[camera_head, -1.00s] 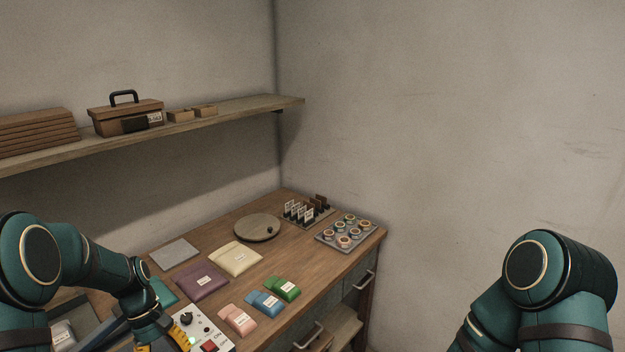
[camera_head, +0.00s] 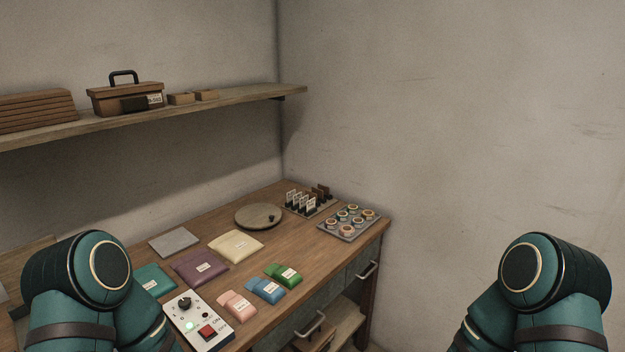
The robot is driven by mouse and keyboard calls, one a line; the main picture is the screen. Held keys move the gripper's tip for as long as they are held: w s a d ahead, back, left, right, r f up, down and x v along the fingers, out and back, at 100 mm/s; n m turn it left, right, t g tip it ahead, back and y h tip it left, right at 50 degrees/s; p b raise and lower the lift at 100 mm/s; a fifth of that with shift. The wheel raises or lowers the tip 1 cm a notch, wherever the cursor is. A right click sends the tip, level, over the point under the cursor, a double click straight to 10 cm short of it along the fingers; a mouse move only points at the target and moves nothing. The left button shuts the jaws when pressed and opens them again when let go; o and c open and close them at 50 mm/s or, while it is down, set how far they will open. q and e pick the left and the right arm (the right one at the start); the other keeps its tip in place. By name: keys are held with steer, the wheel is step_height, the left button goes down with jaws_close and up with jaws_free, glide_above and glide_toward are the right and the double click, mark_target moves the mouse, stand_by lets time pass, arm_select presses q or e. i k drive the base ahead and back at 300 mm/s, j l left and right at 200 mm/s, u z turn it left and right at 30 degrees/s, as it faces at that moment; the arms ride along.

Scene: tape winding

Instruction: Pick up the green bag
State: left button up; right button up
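A small green bag (camera_head: 284,275) with a white label lies on the wooden table near its front edge, just right of a small blue bag (camera_head: 265,290). A larger teal-green bag (camera_head: 152,281) lies further left, partly hidden behind my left arm. Both of my arms show only their upper links, at the lower left and lower right. Neither gripper is in the picture. No gripper is near the small green bag.
A pink bag (camera_head: 237,305), purple bag (camera_head: 200,269) and cream bag (camera_head: 236,244) lie nearby. A control box (camera_head: 199,321) stands at the front. A round plate (camera_head: 259,216), a card rack (camera_head: 309,203) and a tray of rolls (camera_head: 348,222) are behind. A shelf (camera_head: 225,97) overhangs the back.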

mark_target(287, 276)
steer(key=i+l, duration=0.3)
steer(key=l, duration=0.15)
steer(key=i+l, duration=0.3)
steer(key=i+l+u, duration=0.15)
steer(key=l, duration=0.15)
steer(key=i+l+u, duration=0.15)
steer(key=l, duration=0.15)
steer(key=i+l+u, duration=0.15)
steer(key=l, duration=0.15)
steer(key=k, duration=0.05)
